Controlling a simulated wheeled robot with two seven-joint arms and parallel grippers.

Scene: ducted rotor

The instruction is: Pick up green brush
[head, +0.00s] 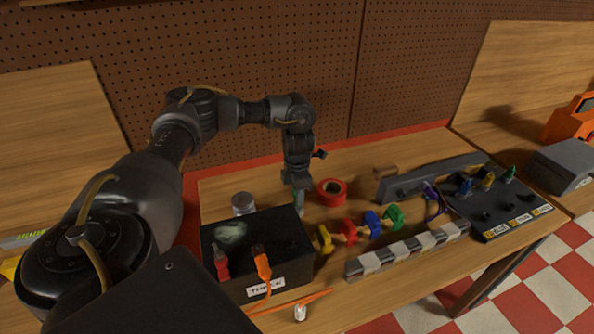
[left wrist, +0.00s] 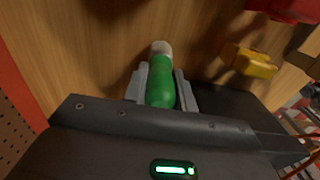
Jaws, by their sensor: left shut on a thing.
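The green brush (left wrist: 161,82) has a rounded green body and a pale, whitish end. In the left wrist view it sits between the two grey fingers of my left gripper (left wrist: 160,88), which is shut on it. The pale end points away from the wrist, over bare wood. In the head view my left gripper (head: 299,188) points down behind the black box, left of the red tape roll. Only a small pale-green part of the brush (head: 299,206) shows below the fingers there. My right gripper is not in view.
The black box (head: 285,240) with red and orange connectors stands close in front of the gripper. A can (head: 243,203) is to its left, a red tape roll (head: 331,192) to its right. Coloured rings (head: 371,222), a striped block (head: 410,247) and a dark panel (head: 500,207) lie further right.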

